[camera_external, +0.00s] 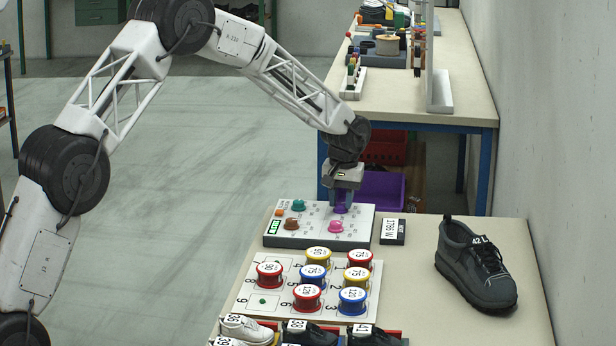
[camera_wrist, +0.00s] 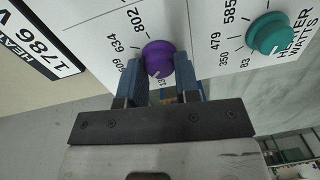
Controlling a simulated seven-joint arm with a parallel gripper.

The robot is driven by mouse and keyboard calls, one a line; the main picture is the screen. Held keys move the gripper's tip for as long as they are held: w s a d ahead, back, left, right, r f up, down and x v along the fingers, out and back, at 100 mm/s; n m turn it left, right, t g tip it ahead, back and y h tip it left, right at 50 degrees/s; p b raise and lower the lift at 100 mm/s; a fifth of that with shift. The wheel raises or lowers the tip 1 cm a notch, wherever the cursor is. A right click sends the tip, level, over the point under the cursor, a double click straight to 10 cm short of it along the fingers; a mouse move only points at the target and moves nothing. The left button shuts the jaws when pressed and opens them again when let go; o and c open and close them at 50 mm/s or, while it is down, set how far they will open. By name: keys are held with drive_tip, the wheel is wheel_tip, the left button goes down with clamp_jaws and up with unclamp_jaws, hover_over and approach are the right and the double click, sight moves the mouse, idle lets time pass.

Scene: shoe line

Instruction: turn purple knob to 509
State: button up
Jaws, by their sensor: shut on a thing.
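The purple knob (camera_wrist: 158,57) sits on the white control panel (camera_wrist: 100,25) in the wrist view, where a pale mark shows near its lower edge. Printed numbers around it read 802, 634 and one like 509 or 609; another below it is partly hidden. My gripper (camera_wrist: 160,82) is shut on the knob, with one blue finger on each side. In the external view my gripper (camera_external: 342,198) reaches straight down onto the purple knob (camera_external: 340,209) at the back right of the panel (camera_external: 310,240).
The panel also bears a teal knob (camera_external: 298,205), a brown knob (camera_external: 291,224), a pink knob (camera_external: 336,226) and a green display (camera_external: 275,227). A dark label block (camera_external: 392,232) stands right of it. Spools (camera_external: 307,297) on a board lie in front; a grey shoe (camera_external: 476,265) stands right.

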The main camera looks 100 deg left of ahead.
sight(342, 204)
drive_tip(key=shift+m, duration=0.3)
drive_tip(key=m, duration=0.3)
drive_tip(key=shift+m, duration=2.1)
drive_tip(key=o, duration=0.9)
drive_tip(key=shift+o, duration=0.2)
drive_tip(key=shift+r, duration=0.1)
drive_tip(key=shift+w+d+r, duration=0.1)
drive_tip(key=shift+d+r, duration=0.05)
drive_tip(key=shift+r, duration=3.65)
